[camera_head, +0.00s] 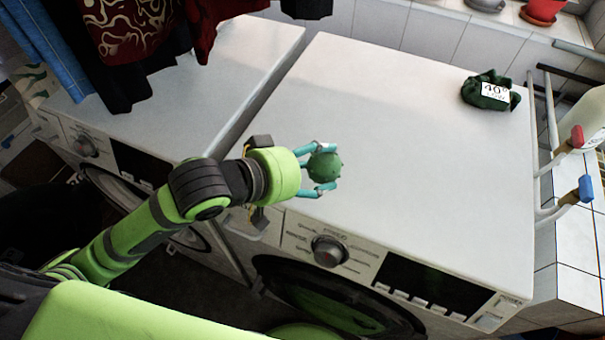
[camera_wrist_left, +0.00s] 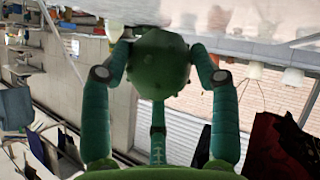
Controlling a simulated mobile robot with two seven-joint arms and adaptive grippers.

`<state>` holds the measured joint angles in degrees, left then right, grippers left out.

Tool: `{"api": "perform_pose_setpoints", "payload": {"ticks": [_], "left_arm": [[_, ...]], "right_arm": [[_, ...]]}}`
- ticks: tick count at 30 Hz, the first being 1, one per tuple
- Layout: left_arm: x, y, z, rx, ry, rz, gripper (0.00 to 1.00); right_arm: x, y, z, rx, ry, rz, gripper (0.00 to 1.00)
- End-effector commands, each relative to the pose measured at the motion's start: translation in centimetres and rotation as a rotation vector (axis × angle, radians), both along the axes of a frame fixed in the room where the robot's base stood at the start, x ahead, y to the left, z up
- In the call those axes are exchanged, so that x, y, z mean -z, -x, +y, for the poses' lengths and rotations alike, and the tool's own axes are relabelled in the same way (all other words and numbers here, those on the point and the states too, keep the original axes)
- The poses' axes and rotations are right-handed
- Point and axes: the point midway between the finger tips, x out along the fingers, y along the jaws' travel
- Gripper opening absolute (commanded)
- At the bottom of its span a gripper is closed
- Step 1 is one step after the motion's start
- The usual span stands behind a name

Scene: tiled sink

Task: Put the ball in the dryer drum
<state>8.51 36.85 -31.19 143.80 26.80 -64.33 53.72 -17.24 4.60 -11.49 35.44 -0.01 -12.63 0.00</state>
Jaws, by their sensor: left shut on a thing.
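A green knobbly ball (camera_head: 325,167) is held between the fingers of my left gripper (camera_head: 322,168), above the white top of the right machine. In the left wrist view the ball (camera_wrist_left: 158,62) sits between the teal fingers of the left gripper (camera_wrist_left: 158,75), which are shut on it. The front of the right machine shows a dark round door (camera_head: 335,300) below the control panel; I cannot tell whether it is open, and the drum inside is hidden. A second machine (camera_head: 215,80) with a round door stands to the left. My right gripper is not in view.
A dark green cloth bundle with a "40°" label (camera_head: 490,90) lies at the back right of the machine top. Clothes (camera_head: 135,35) hang over the left machine. Pipes with red and blue taps (camera_head: 578,188) stand at the right. Most of the right machine's top is clear.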

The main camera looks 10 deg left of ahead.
Motion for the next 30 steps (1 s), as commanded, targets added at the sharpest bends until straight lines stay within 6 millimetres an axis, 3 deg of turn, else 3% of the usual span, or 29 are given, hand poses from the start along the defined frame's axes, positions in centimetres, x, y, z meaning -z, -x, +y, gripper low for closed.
{"api": "perform_pose_setpoints", "payload": {"ticks": [6,10,24,30], "left_arm": [[2.7,-4.0,2.8,-0.005,-0.004,0.005,0.28],[3.7,-5.4,3.6,-0.001,-0.001,0.002,0.28],[7.6,-5.8,3.9,-0.001,0.0,0.002,0.28],[7.8,-5.8,3.9,0.0,0.0,-0.001,0.28]], "right_arm": [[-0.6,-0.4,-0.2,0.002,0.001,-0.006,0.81],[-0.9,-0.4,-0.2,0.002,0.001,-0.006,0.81],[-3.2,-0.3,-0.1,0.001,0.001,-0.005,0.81],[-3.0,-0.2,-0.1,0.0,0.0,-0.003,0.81]]}}
